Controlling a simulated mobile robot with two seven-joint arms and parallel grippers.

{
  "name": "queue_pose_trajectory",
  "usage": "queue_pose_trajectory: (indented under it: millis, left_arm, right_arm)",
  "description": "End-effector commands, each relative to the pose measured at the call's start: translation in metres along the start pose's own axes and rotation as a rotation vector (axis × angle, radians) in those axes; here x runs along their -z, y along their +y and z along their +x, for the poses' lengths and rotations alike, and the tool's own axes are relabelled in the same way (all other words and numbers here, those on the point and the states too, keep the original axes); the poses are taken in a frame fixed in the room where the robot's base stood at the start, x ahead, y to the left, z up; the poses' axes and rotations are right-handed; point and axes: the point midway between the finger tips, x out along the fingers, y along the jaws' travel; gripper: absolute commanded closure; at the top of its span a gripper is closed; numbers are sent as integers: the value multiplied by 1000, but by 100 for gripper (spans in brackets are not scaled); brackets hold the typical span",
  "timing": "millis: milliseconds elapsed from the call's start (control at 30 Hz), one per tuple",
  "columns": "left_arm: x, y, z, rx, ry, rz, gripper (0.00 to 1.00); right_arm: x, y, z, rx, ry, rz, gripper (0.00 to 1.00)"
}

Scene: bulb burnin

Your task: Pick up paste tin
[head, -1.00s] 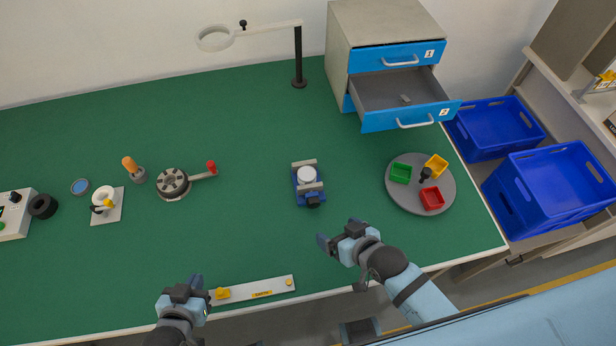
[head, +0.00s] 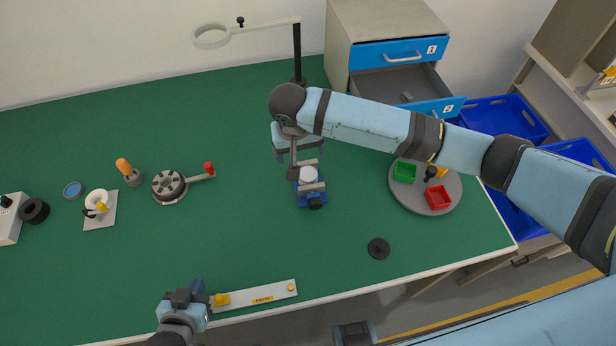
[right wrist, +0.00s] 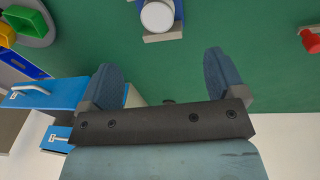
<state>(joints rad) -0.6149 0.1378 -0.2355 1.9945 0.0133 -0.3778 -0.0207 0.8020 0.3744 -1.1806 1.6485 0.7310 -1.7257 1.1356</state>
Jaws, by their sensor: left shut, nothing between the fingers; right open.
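A small round tin with a blue top (head: 72,190) lies flat at the far left of the green table; no readable label confirms it as the paste tin. A white-topped cylinder (head: 308,175) sits in a blue vise (head: 312,199) mid-table; the cylinder also shows in the right wrist view (right wrist: 157,16). My right gripper (head: 299,154) is open and empty, just behind the vise in the head view; its spread fingers show in the right wrist view (right wrist: 163,72). My left gripper (head: 199,287) is shut and empty at the front edge, far from the tin.
A round grey tray (head: 408,200) with small bins stands right. A black disc (head: 379,248) lies before it. An open drawer (head: 385,84) juts out behind my right arm. A magnifier lamp (head: 297,55) stands at the back. A light strip (head: 272,292) lies beside my left gripper.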

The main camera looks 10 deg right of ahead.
Motion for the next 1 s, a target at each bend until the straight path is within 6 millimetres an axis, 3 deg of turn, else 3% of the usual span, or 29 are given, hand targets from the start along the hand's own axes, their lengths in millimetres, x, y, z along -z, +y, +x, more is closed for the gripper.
queue_pose_trajectory:
  millis: [133, 433, 733, 1000]
  left_arm:
    - [0, -1, 0, 0, 0, 1, 100]
    - [2, -1, -1, 1, 0, 2, 100]
    - [3, -1, -2, 1, 0, 2, 100]
    - [5, -1, -4, 1, -1, 2, 100]
  right_arm:
    - [3, 6, 10, -30, -6, 14, 11]
    - [3, 6, 67, -28, -4, 13, 11]
    - [4, 6, 91, -26, -3, 12, 11]
    - [6, 4, 129, -26, -4, 11, 11]
